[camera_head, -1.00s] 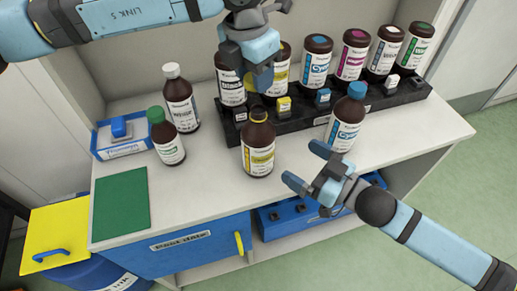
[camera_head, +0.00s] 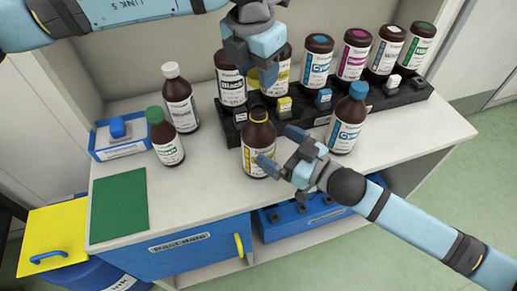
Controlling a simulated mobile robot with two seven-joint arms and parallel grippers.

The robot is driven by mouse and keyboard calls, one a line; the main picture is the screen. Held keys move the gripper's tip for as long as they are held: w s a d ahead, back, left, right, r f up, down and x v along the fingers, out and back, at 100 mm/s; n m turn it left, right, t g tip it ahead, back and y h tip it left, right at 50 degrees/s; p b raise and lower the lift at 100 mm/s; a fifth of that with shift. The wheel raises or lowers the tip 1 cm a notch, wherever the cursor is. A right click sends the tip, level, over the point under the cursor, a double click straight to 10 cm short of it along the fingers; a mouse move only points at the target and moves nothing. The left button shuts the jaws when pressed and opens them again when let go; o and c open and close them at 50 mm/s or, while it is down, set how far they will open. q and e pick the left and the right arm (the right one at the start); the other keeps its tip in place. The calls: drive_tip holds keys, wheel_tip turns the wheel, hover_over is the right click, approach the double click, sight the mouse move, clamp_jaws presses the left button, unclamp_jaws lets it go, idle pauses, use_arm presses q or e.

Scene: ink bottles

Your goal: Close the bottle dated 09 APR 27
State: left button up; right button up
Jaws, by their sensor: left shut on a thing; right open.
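A brown bottle with a yellow label (camera_head: 256,140) stands upright at the front middle of the counter. Its top shows a yellow ring with a dark middle and no cap. My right gripper (camera_head: 280,149) is open at its right side, one finger overlapping the label's lower right and the other beside its shoulder. I cannot tell whether they touch. The printed dates are too small to read.
A black rack (camera_head: 375,99) with several brown bottles stands behind. A blue-capped bottle (camera_head: 347,122) stands to the right, green-capped (camera_head: 165,140) and white-capped (camera_head: 180,100) ones to the left. A blue box (camera_head: 121,142) and green mat (camera_head: 119,203) lie left. The front middle-left counter is clear.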

sight(260, 108)
drive_tip(key=shift+x, duration=2.7)
drive_tip(key=shift+c, duration=0.2)
drive_tip(key=c, duration=1.1)
use_arm(q)
drive_tip(key=shift+f, duration=2.5)
use_arm(e)
drive_tip(key=shift+o, duration=0.2)
